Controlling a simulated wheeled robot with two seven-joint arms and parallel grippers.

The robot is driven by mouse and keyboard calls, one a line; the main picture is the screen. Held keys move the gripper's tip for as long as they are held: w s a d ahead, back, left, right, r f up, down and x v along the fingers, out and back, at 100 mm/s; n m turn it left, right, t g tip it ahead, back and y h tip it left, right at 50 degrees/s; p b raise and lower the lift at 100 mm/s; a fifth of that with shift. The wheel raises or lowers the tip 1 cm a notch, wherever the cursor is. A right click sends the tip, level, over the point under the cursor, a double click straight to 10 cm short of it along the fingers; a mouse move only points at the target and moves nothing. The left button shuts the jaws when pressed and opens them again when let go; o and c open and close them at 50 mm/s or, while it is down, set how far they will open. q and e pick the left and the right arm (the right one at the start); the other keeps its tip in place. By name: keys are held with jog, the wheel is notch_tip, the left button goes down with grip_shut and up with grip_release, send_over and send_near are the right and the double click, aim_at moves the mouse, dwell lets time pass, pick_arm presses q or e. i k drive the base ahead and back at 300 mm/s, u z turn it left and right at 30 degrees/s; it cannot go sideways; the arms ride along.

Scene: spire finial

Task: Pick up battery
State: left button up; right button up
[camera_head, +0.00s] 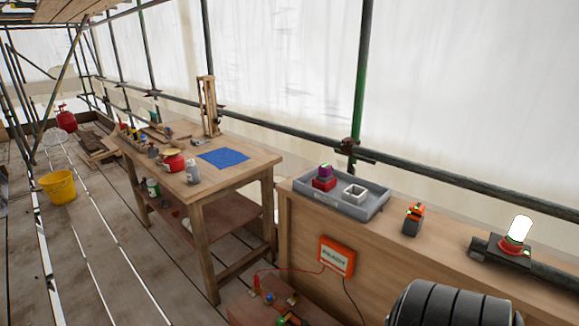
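A small upright block with a dark grey lower part and an orange top (413,219) stands on the wooden bench at the right, just right of the grey tray. It looks like the battery, but the view is too small to be sure. Neither of my grippers shows in the head view. A black ribbed rounded part at the bottom right, which may be mine, covers some of the bench front.
The grey tray (345,209) holds a red block with a purple one on it and a white hollow square. A lit lamp (518,232) stands farther right. An orange box (337,257) with cables is on the bench front. A worktable (262,160) stands left; a yellow bucket (60,187) is on the floor.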

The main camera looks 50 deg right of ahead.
aim_at(324, 175)
jog(key=i, duration=1.3)
jog(key=z, duration=3.75)
jog(key=i, duration=0.5)
jog(key=u, duration=0.05)
